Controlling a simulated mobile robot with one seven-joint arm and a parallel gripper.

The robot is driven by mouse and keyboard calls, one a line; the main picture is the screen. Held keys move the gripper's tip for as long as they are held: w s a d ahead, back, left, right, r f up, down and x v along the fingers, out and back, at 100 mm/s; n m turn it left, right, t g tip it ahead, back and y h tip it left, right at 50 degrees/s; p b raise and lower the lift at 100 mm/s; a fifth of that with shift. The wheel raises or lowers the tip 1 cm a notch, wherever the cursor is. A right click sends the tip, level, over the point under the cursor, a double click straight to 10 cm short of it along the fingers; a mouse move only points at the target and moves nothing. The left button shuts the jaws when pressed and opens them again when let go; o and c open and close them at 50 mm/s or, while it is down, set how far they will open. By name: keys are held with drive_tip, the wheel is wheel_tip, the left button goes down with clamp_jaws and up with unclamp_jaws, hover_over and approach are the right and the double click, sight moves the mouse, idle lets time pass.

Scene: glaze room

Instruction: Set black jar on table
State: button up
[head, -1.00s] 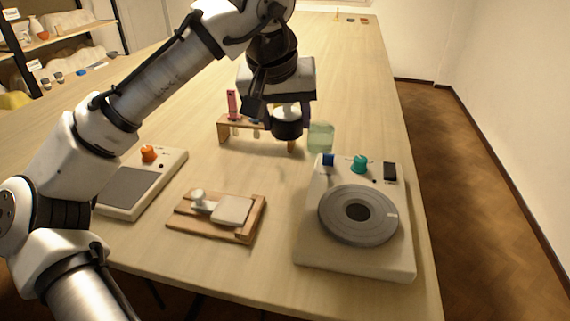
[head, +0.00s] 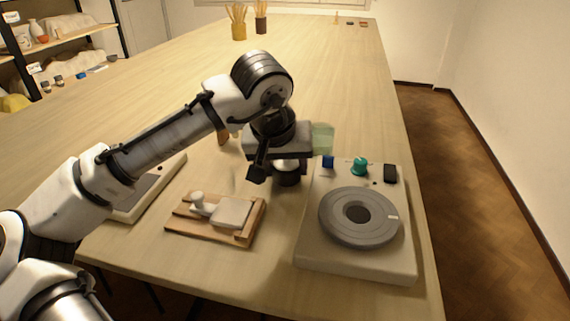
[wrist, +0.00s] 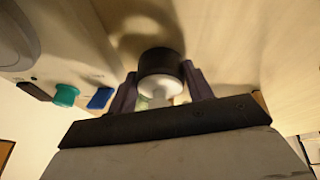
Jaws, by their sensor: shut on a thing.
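The black jar (head: 288,178) is below my gripper (head: 290,164) in the head view, low over the table (head: 325,80), just left of the wheel device. In the wrist view the jar (wrist: 161,60) shows a dark body and a pale end between the two purple-grey fingers of my gripper (wrist: 162,88). My gripper is shut on it. The jar looks upright in the head view. A shadow lies close to it on the tabletop; I cannot tell whether its base touches.
The white device with a grey wheel (head: 358,216) and teal knob stands right of the jar. A wooden board with a pale block (head: 232,212) lies front left. A green translucent container (head: 323,136) is just behind my gripper. Two stick holders (head: 239,30) stand far back.

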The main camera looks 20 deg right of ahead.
drive_tip(key=o, duration=0.9)
drive_tip(key=v, duration=1.2)
drive_tip(key=shift+p, duration=0.3)
